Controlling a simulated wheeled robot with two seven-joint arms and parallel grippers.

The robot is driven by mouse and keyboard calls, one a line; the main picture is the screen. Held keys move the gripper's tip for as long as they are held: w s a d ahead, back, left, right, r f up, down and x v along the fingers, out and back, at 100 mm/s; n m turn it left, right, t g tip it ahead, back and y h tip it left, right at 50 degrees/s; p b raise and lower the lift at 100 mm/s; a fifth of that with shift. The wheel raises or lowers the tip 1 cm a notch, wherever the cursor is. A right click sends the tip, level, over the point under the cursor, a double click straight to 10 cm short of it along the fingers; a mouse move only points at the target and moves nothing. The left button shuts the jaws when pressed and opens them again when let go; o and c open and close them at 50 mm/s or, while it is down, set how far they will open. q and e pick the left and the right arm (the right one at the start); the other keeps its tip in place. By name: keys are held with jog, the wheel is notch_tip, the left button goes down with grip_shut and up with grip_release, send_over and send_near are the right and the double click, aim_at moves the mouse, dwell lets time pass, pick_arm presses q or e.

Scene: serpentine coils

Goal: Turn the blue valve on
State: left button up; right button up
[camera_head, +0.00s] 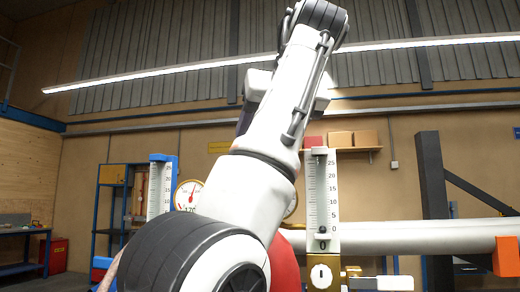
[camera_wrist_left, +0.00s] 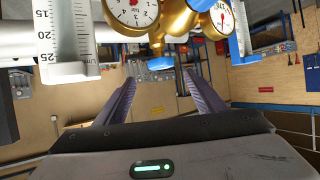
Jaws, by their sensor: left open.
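In the left wrist view, which looks upside down, a small blue part (camera_wrist_left: 160,63) sits at the end of a brass fitting (camera_wrist_left: 172,22); it looks like the blue valve's handle. My left gripper (camera_wrist_left: 159,77) is open. The blue part shows between and just beyond its two fingertips, and I see no contact. Another blue piece (camera_wrist_left: 238,48) stands to the right of the fitting. In the head view my own white arm crosses the middle and hides the valve area. My left gripper's fingers do not show there, and my right gripper is in neither view.
Two dial gauges (camera_wrist_left: 132,12) (camera_wrist_left: 221,17) are close to the fingers. A scaled white column (camera_head: 320,195) and another with a blue top (camera_head: 160,185) flank my arm. A thick white pipe (camera_head: 420,237) runs right, with an orange clamp (camera_head: 506,257).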

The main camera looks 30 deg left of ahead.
pick_arm(q)
jog(key=s+a+m+t+h+b, duration=0.2)
jog(key=a+m+t+h, duration=0.1)
jog(key=a+m+h, duration=1.05)
jog(key=shift+h, duration=0.65)
jog(key=x, duration=0.5)
jog(key=d+p+x, duration=0.1)
jog(key=x, duration=0.4)
jog(key=shift+w+d, duration=0.15)
jog(key=shift+d, duration=0.05)
jog(key=shift+c, duration=0.2)
jog(key=c, duration=1)
